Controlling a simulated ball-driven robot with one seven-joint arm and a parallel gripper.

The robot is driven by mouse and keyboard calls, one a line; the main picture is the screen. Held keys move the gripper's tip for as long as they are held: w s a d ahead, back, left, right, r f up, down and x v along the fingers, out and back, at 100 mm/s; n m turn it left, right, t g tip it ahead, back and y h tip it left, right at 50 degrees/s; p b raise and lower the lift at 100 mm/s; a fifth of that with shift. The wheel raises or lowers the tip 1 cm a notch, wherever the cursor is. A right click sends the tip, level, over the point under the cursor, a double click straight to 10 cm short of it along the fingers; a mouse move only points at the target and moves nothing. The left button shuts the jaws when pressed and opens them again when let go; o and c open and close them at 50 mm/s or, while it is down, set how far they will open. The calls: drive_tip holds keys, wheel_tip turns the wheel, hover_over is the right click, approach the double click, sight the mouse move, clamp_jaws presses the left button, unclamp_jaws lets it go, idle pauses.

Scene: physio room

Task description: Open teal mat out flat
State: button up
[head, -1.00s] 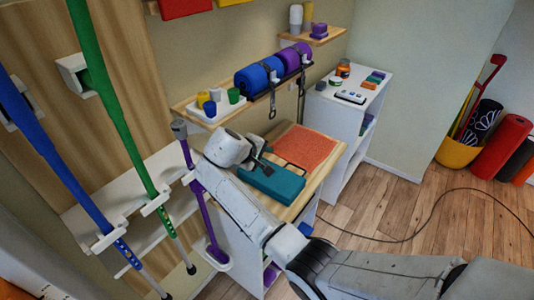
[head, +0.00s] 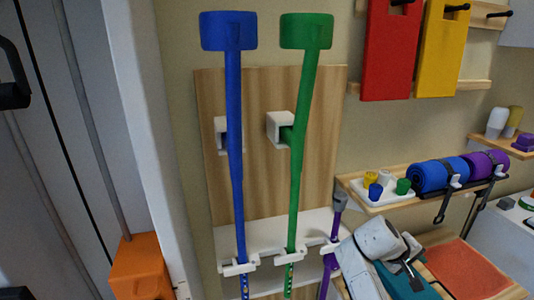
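The teal mat (head: 402,283) shows at the bottom right of the head view, on a wooden top beside an orange-red textured sheet (head: 466,268). It looks like a folded slab; the picture's lower edge and my arm hide part of it. My gripper (head: 411,262) is at the mat's far edge, with its dark fingers close to or on the mat. I cannot tell whether the fingers are touching it, or whether they are open or shut.
A shelf above holds a white tray (head: 378,193) of small cups, and blue (head: 432,176) and purple (head: 478,167) rolls with hanging straps. Blue (head: 233,150) and green (head: 299,150) crutches hang on a wooden panel at left. A purple-shafted stick (head: 328,272) stands near my arm.

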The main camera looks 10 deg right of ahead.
drive_tip(key=s+a+f+y+b, duration=0.2)
drive_tip(key=s+a+f+y, duration=0.1)
drive_tip(key=s+a+f, duration=0.6)
drive_tip(key=s+a+f+y+b, duration=0.1)
drive_tip(key=s+a+f+y, duration=0.1)
drive_tip(key=s+a, duration=0.2)
drive_tip(key=s+a+f+y+b, duration=0.1)
drive_tip(key=s+a+f+y, duration=0.1)
drive_tip(key=s, duration=0.9)
drive_tip(key=s+a+f+m+y+b, duration=0.1)
drive_tip(key=s+a+f+y, duration=0.1)
drive_tip(key=s+a+f, duration=0.2)
drive_tip(key=s+a, duration=0.2)
drive_tip(key=s, duration=0.2)
drive_tip(key=shift+a+f+t, duration=0.15)
drive_tip(key=shift+a+t, duration=0.15)
drive_tip(key=shift+w, duration=0.1)
